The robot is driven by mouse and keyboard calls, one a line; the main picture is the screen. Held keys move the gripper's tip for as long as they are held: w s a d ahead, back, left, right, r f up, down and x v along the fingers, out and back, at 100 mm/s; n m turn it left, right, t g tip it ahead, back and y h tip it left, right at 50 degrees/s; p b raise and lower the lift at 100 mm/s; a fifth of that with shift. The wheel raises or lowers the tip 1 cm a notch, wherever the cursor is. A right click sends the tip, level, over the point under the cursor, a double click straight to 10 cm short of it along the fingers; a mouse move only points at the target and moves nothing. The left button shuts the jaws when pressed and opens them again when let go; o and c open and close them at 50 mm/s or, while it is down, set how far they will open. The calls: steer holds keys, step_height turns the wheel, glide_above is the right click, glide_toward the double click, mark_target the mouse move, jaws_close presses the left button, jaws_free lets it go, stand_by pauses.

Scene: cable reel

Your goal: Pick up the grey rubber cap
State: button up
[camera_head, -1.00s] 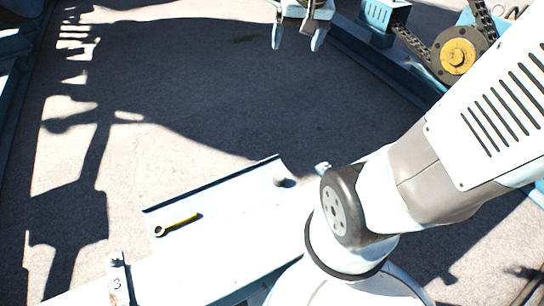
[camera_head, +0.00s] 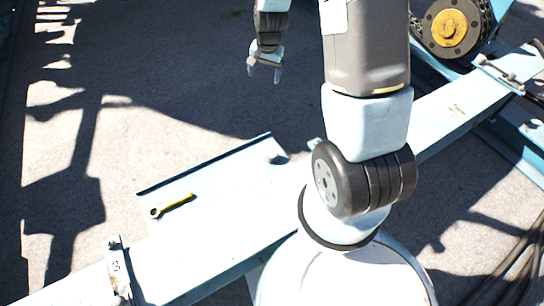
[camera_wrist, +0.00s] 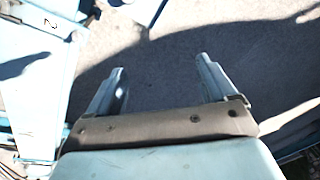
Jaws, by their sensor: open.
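A small grey, rounded piece that looks like the grey rubber cap (camera_head: 277,158) sits near the right end of a pale blue tray (camera_head: 225,178) in the head view. It is too small to make out in detail. My gripper (camera_head: 264,76) hangs above and beyond the tray, over the shadowed ground, apart from the cap. In the wrist view my gripper (camera_wrist: 161,66) has its two fingers wide apart with nothing between them but shadowed floor. I cannot make out the cap in the wrist view.
A pale blue beam (camera_head: 185,270) runs along the tray's near side, with a numbered tag (camera_head: 118,270). A yellow-hubbed chain wheel (camera_head: 448,28) stands at the upper right. Dark cables (camera_head: 515,270) lie lower right. Open ground lies beyond the tray.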

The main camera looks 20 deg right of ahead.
step_height(320, 180, down, 16)
steer(key=m+g, duration=0.1)
steer(key=m, duration=0.1)
steer(key=m+g, duration=0.1)
steer(key=m, duration=0.1)
glide_above(272, 154)
step_height(272, 154, down, 13)
steer(key=shift+h, duration=0.3)
step_height(272, 154, down, 9)
steer(key=shift+s+r, duration=0.1)
steer(key=shift+f, duration=2.55)
steer(key=shift+w, duration=0.2)
steer(key=c, duration=1.1)
steer(key=shift+o, duration=0.2)
